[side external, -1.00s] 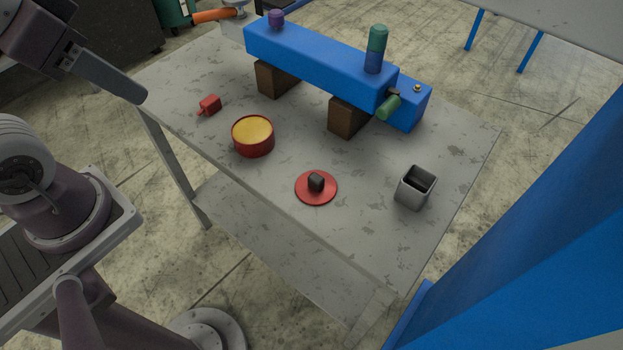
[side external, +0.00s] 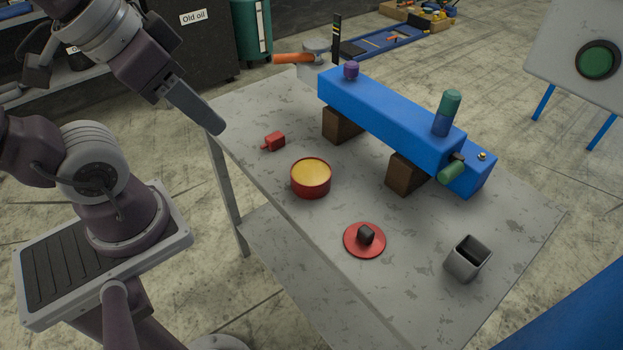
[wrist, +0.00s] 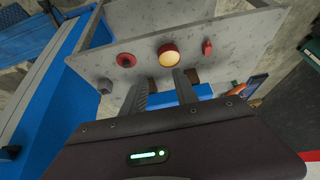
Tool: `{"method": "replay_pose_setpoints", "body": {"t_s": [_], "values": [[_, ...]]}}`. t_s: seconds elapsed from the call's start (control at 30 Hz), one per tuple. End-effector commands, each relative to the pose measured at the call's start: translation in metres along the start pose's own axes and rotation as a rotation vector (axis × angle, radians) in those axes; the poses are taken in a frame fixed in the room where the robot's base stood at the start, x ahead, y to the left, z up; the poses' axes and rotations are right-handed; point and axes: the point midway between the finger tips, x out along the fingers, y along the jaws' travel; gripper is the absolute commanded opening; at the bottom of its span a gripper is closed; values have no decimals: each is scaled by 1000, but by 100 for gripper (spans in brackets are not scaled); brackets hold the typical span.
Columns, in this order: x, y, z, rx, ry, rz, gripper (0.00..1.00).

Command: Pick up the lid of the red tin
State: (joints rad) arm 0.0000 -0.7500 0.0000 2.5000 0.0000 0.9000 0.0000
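The lid is a flat red disc (side external: 351,243) with a dark knob, lying on the grey table near its front edge. It also shows in the wrist view (wrist: 122,59), beyond my fingers. The red tin (side external: 311,185) stands open behind and left of the lid, with yellow contents; in the wrist view it is right of the lid (wrist: 168,60). My gripper (side external: 217,129) is above the table's left corner, well away from the lid. In the wrist view its two fingers (wrist: 161,74) are apart with nothing between them.
A blue block (side external: 390,112) on brown supports (side external: 407,174) spans the table's back and carries small cylinders. A grey square cup (side external: 466,262) stands right of the lid. A small red part (side external: 275,141) lies left of the tin. The table around the lid is clear.

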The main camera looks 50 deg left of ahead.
Motion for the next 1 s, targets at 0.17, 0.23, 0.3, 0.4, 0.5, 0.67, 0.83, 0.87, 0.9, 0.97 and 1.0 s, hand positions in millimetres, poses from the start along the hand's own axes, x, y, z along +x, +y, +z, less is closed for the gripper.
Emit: {"method": "replay_pose_setpoints", "body": {"t_s": [0.17, 0.23, 0.3, 0.4, 0.5, 0.67, 0.83, 0.87, 0.9, 0.97, 1.0], "values": [[0, 0, 0, 0, 0, 0, 45], [0, 0, 0, 0, 0, 0, 45], [0, 0, 0, 2, -1, 0, 45], [5, 2, -12, 80, -30, -3, 45], [27, 13, -45, 315, -105, 8, 45], [102, 53, -95, 814, -230, 116, 45], [198, 108, -105, 1252, -293, 314, 45], [212, 116, -103, 1307, -295, 346, 45], [228, 126, -99, 1368, -297, 385, 45], [246, 137, -94, 1437, -294, 430, 45], [254, 142, -92, 1469, -292, 452, 45]]}}
